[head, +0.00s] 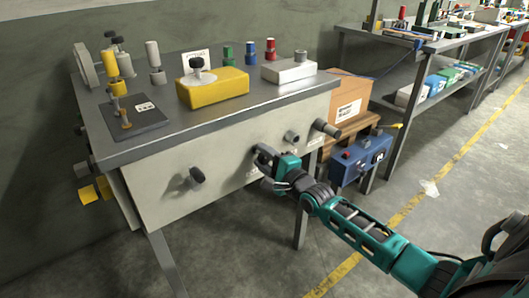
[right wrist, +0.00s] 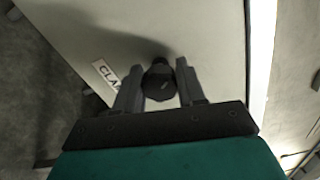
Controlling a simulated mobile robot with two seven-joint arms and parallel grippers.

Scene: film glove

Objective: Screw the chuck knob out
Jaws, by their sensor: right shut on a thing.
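A dark round knob (right wrist: 158,84) sits on the pale front panel (head: 225,150) of the grey-topped bench. My right gripper (head: 263,160) reaches the panel, with its fingers (right wrist: 160,76) on either side of this knob and shut on it. A label starting "CLA" lies left of the knob in the right wrist view; I cannot read a chuck marking. In the head view the gripper mostly hides the held knob. Another black knob (head: 196,176) stands out farther left on the panel, apart from the gripper. My left gripper is not in view.
Two round grey fittings (head: 292,136) (head: 326,128) stick out to the right. On the bench top are a yellow block (head: 212,90), a white block (head: 289,71) and a dark plate (head: 137,118). A blue box (head: 360,160) stands beyond the bench's right side. Floor in front is clear.

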